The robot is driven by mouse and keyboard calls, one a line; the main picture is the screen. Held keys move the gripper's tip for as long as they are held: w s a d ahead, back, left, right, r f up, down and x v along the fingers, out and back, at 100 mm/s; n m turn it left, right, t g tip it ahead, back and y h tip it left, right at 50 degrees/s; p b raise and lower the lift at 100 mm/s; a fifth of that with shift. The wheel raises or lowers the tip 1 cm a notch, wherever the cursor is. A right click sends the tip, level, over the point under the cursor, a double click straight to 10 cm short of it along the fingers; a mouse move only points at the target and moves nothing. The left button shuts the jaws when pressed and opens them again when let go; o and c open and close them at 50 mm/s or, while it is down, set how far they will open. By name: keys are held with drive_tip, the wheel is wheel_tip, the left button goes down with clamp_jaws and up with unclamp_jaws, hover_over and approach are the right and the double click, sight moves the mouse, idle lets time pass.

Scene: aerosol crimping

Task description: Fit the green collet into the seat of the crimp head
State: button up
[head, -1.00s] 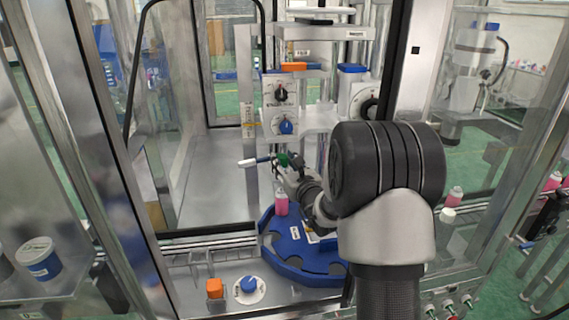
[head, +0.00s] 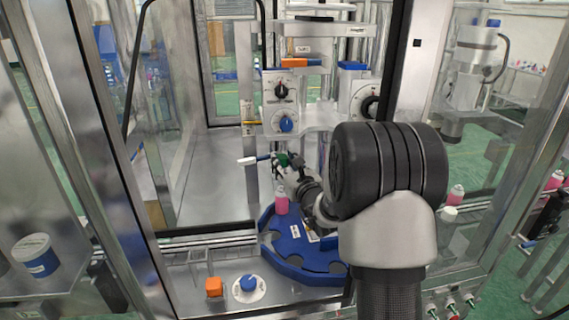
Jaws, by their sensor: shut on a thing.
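The green collet (head: 282,159) is small and dark green. My gripper (head: 284,166) is shut on it and holds it above the pink bottle, in front of the machine's column. The crimp head's seat cannot be made out; my gripper and arm cover part of the area around it. A pink bottle (head: 281,203) stands upright in the blue rotary plate (head: 285,262), just below my gripper.
A handle with a white tip (head: 247,161) sticks out left beside my gripper. Panels with a black knob (head: 281,90) and a blue knob (head: 286,124) are above. An orange block (head: 214,286) and blue button (head: 249,283) are in front. Open space lies left of the column.

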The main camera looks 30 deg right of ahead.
drive_tip(key=shift+f+b, duration=1.2)
drive_tip(key=shift+b, duration=0.05)
drive_tip(key=o, duration=1.2)
